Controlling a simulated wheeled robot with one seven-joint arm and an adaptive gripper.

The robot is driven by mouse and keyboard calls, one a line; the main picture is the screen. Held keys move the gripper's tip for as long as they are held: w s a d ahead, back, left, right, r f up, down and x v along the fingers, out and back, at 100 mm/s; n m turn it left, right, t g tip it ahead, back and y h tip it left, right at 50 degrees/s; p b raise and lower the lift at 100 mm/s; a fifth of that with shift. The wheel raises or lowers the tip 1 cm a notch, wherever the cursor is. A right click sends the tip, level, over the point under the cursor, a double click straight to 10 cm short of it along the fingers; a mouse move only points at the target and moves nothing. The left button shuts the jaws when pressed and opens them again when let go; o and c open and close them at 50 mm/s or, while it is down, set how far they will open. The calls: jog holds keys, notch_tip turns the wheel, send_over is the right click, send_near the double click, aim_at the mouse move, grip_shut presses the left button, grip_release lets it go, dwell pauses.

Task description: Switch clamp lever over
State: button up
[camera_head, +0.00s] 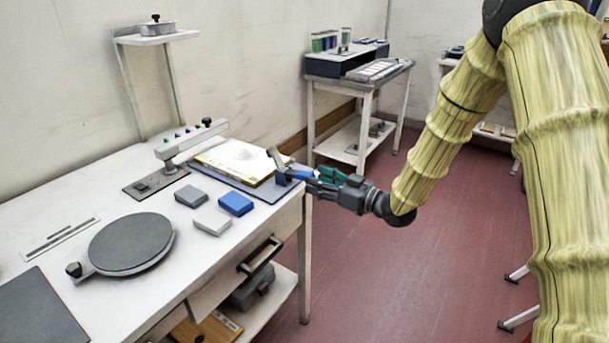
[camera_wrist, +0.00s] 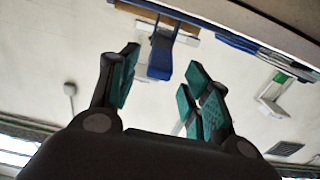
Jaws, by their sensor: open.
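The clamp sits at the right end of the workbench, on the near corner of a blue-grey board (camera_head: 262,190). It has a dark upright part (camera_head: 275,158) and a blue lever (camera_head: 301,174) that sticks out to the right, past the bench edge. My gripper (camera_head: 319,181), with teal finger pads, is just right of the lever and is open. In the wrist view, the blue lever (camera_wrist: 160,58) shows beyond and between the open fingers (camera_wrist: 160,82). Nothing is held between the pads. Whether a finger touches the lever cannot be told.
A tan-framed panel (camera_head: 238,160) lies on the board. Grey blocks (camera_head: 191,196), a blue block (camera_head: 236,204) and a round dark plate (camera_head: 130,243) are on the bench. A drawer handle (camera_head: 261,255) juts out below. A second table (camera_head: 360,75) stands behind. Floor right of the bench is free.

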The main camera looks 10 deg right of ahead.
aim_at(305, 173)
jog(key=shift+x, duration=2.45)
grip_shut()
